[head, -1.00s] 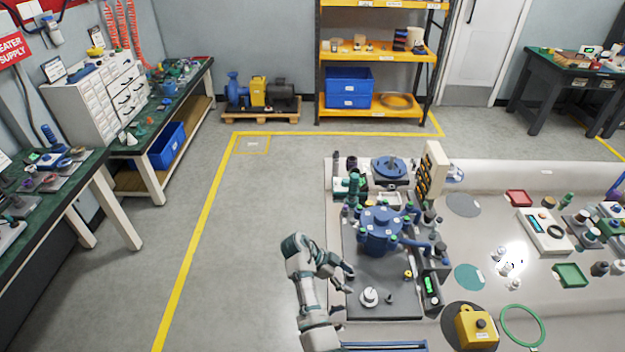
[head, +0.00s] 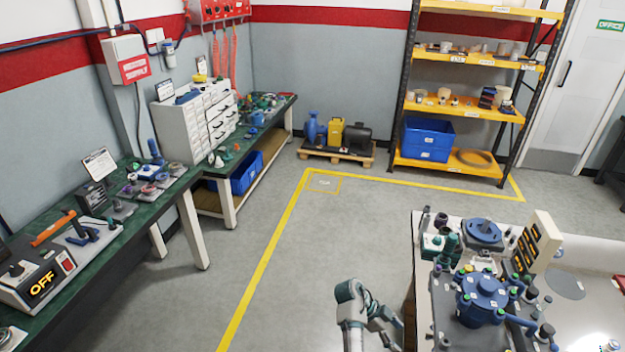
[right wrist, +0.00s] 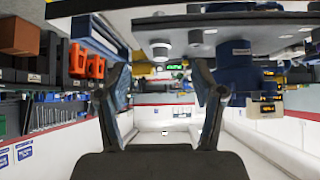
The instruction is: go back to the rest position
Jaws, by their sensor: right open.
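One pale arm with teal bands rises from the bottom edge of the head view, left of the equipment table. Its gripper (head: 390,326) points right, beside the table's left side. The right wrist view, upside down, matches this place, so I take it as my right gripper. There, its two dark fingers (right wrist: 160,72) are spread wide with nothing between them. Beyond them are a white knob (right wrist: 160,48) on a plate and the blue vessel (right wrist: 240,62). The vessel also stands upright in the head view (head: 482,297). My left gripper is not in view.
The equipment table (head: 590,310) fills the lower right. A green workbench (head: 100,265) with instruments lines the left wall. Open grey floor (head: 340,235) lies between them. A pump on a pallet (head: 338,150) and a yellow shelf (head: 460,170) stand at the back.

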